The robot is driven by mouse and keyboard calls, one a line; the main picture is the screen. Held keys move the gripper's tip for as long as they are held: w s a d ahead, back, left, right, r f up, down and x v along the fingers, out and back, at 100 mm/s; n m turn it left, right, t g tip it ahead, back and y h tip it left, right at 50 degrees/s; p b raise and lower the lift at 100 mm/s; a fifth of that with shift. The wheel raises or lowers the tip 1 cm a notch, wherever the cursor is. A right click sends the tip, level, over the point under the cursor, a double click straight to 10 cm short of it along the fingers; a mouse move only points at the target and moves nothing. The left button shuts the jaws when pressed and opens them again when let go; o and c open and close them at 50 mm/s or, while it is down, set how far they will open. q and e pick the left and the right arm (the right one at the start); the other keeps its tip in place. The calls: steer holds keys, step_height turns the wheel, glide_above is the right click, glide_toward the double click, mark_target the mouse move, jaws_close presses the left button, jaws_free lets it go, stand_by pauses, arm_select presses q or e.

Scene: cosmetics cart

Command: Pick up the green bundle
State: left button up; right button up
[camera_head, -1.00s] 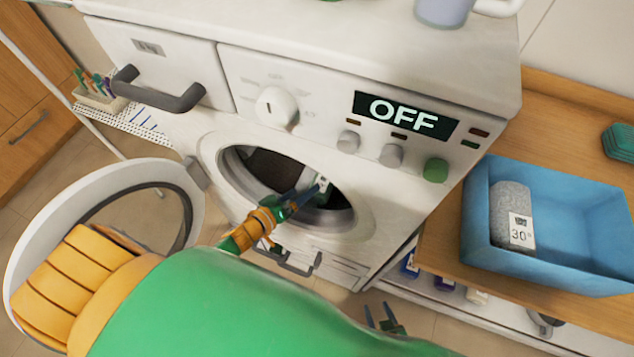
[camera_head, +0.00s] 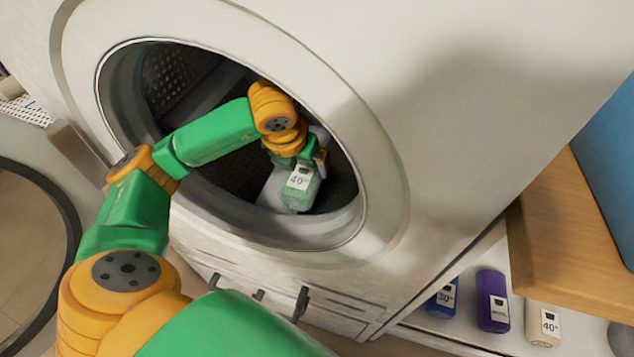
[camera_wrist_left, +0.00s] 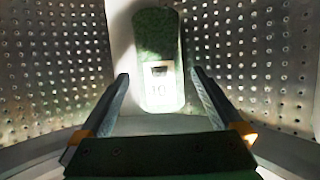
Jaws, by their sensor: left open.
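The green bundle (camera_head: 299,192) lies inside the washing machine drum, at the lower right of the round opening in the head view. It is a rounded, fuzzy roll with a white 40° label. My left arm reaches through the opening, and my left gripper (camera_head: 303,165) is at the bundle, partly hidden by its own wrist. In the left wrist view the bundle (camera_wrist_left: 158,50) lies ahead, between the lines of the two open fingers of the gripper (camera_wrist_left: 160,78). Gaps show on both sides, and the fingers are not closed on it. My right gripper is not in view.
The washer's door ring (camera_head: 385,150) surrounds my left arm closely. The perforated drum wall (camera_wrist_left: 245,50) curves around both fingers. Blue, purple and cream bundles (camera_head: 493,300) stand on a low shelf at right, beside a wooden surface (camera_head: 570,260). The open door is at left.

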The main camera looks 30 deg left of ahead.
mark_target(304, 170)
arm_select(q)
steer(key=x, duration=0.5)
steer(key=shift+a+f+b, duration=0.1)
steer(key=shift+b, duration=0.25)
steer(key=c, duration=1.3)
